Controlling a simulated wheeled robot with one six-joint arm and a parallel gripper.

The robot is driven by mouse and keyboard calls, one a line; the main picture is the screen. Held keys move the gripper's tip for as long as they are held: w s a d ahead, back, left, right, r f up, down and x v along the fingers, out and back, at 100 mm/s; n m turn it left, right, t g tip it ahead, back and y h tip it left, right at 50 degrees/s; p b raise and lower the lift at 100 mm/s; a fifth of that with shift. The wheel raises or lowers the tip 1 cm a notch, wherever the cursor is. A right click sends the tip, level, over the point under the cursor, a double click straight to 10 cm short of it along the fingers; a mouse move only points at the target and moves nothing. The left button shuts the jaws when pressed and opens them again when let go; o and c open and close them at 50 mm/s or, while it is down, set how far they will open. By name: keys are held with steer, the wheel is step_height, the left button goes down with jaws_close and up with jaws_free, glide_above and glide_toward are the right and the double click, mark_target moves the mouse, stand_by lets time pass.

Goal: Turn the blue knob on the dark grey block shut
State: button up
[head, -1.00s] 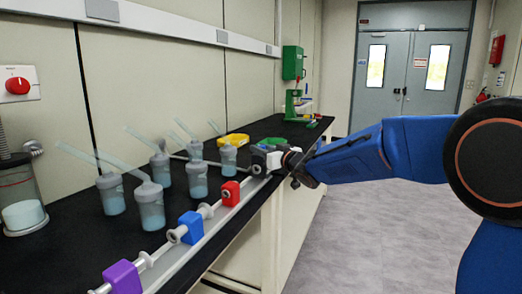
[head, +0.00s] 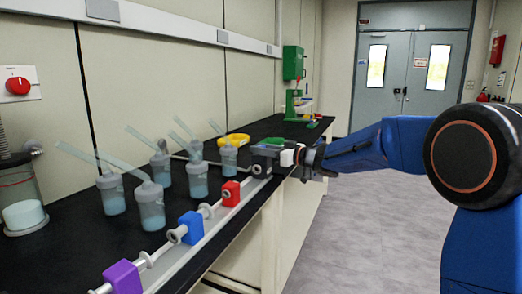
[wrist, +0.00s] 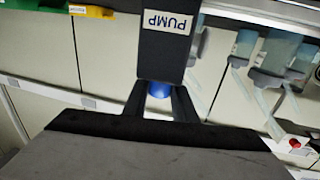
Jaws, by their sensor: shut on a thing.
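The dark grey block (wrist: 163,60), with a white PUMP label, fills the top middle of the wrist view, and the label reads upside down. The blue knob (wrist: 159,89) sticks out of the block's near end. My gripper (wrist: 160,97) is shut on the blue knob, one black finger on each side of it. In the head view the dark grey block (head: 264,153) stands at the bench's front edge, at the far end of the pipe. My gripper (head: 298,160) meets its right side there. The knob is hidden in the head view, and its turn angle cannot be read.
Red (head: 230,193), blue (head: 190,226) and purple (head: 122,277) blocks sit along the pale front pipe. Several flasks with tilted tubes (head: 150,203) stand behind it on the black bench. The floor at the right is clear.

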steer(key=o, duration=1)
steer(key=shift+d, duration=0.1)
steer(key=shift+o, duration=0.2)
steer(key=v, duration=1.7)
steer(key=shift+s, duration=0.15)
steer(key=shift+d, duration=0.15)
